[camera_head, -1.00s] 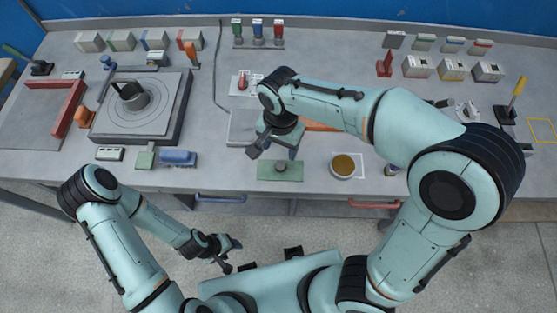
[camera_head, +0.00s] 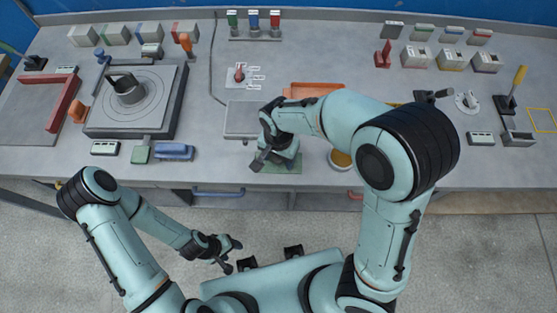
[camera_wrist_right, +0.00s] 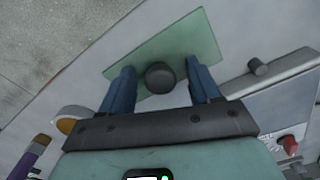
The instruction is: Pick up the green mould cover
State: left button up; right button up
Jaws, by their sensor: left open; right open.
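The green mould cover (camera_head: 293,168) is a flat green plate near the front edge of the bench, mostly hidden by my right gripper in the head view. In the right wrist view the cover (camera_wrist_right: 192,37) shows a dark round knob (camera_wrist_right: 160,77) on top. My right gripper (camera_head: 268,164) is over the cover. In the wrist view its blue fingers (camera_wrist_right: 160,85) are open, one on each side of the knob, with gaps between. I cannot tell how far down they reach. My left gripper (camera_head: 232,254) is open and empty, in front of the bench.
A grey block (camera_head: 240,120) with a knob lies just behind the cover. A round ochre-filled dish (camera_head: 340,160) stands right of it, partly hidden by my arm. An orange tray (camera_head: 312,90) is behind. A turntable (camera_head: 165,110) stands at left.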

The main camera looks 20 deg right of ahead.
jog(key=c, duration=1.1)
jog(key=shift+r, duration=0.1)
